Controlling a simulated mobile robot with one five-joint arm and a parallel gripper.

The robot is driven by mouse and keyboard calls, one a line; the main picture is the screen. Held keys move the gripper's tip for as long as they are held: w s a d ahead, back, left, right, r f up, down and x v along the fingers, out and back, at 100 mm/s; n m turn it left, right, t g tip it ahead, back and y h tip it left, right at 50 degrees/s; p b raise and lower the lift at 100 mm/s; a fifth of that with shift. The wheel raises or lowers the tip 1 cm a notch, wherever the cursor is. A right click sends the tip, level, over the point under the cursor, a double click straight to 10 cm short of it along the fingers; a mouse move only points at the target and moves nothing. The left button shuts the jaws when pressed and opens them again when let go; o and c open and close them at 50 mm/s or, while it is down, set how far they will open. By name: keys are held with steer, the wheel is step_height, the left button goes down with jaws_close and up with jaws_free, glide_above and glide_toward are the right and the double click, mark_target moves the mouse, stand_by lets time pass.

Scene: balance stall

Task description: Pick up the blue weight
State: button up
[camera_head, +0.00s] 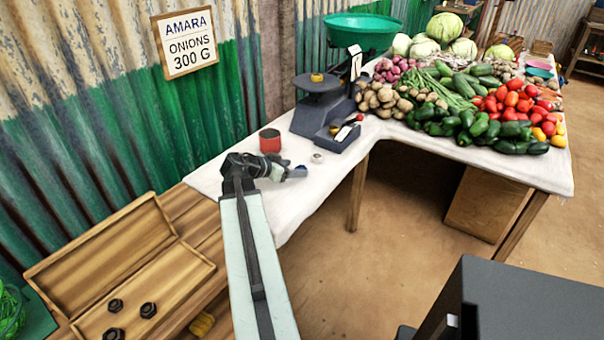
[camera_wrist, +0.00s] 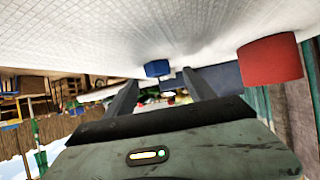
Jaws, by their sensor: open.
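The blue weight (camera_wrist: 157,69) is a short cylinder on the white tablecloth. In the wrist view, which shows the table upside down, it appears ahead between the finger tips, apart from them. In the head view I cannot clearly tell it from the bluish-grey fingers. My gripper (camera_head: 291,172) is low over the near end of the cloth. Its two dark fingers are spread and empty in the wrist view (camera_wrist: 160,80).
A red tin (camera_head: 270,140) stands close behind my gripper; a small pale round piece (camera_head: 317,157) lies to its right. The dark scale (camera_head: 318,112) with a green pan (camera_head: 362,31) stands beyond. An open wooden box (camera_head: 190,262) holds dark weights at lower left.

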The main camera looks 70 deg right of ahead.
mark_target(300, 168)
steer(key=b+x, duration=0.1)
steer(key=x, duration=0.2)
steer(key=shift+f, duration=0.1)
steer(key=shift+s, duration=0.1)
jaws_close()
